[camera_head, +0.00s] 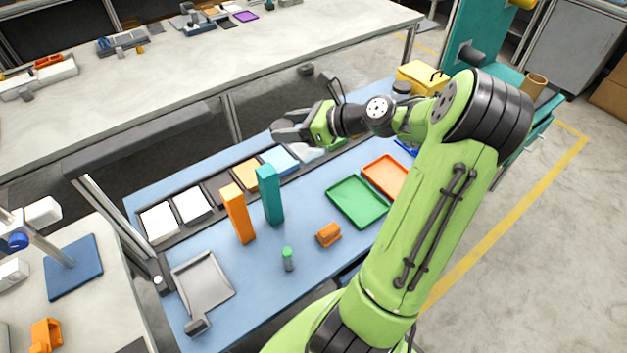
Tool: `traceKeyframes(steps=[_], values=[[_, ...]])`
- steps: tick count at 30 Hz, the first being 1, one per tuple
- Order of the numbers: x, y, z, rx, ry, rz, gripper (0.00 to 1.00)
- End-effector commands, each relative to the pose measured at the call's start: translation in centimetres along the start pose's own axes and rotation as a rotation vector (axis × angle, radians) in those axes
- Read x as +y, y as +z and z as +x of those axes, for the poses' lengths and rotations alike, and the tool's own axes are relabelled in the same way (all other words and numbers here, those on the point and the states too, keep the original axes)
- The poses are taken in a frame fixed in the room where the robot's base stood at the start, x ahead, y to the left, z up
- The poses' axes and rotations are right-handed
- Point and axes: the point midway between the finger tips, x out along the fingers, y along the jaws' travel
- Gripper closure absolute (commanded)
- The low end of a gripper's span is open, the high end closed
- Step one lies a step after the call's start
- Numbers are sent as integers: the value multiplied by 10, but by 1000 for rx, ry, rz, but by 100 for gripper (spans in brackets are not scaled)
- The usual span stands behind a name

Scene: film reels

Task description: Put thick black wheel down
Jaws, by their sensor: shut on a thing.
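My gripper (288,128) is above the far side of the blue table, near the row of bins along its back edge. It is shut on a dark thing at its tip, taken as the thick black wheel. The wheel's outline is hard to tell from the dark fingers. It appears held up, apart from the table (312,211). My green arm comes in from the lower right and hides part of the table's right side.
An orange block (238,214) and a teal block (270,195) stand upright below my gripper in the picture. A green tray (357,201) and an orange tray (386,177) lie right of them. A grey tray (203,286), a green-capped bottle (288,259) and a small orange thing (328,235) are nearer.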

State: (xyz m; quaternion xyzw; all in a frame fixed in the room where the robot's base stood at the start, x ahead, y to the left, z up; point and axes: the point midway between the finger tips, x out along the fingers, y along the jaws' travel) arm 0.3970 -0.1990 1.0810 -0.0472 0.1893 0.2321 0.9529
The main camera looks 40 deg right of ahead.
Motion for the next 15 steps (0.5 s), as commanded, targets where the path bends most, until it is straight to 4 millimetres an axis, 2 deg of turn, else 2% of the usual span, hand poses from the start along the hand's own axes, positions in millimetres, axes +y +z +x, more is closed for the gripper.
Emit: traceKeyframes(steps=[1, 15], values=[[0, -18, 8, -1, 2, 5, 73], [1, -116, 49, -1, 2, 4, 73]])
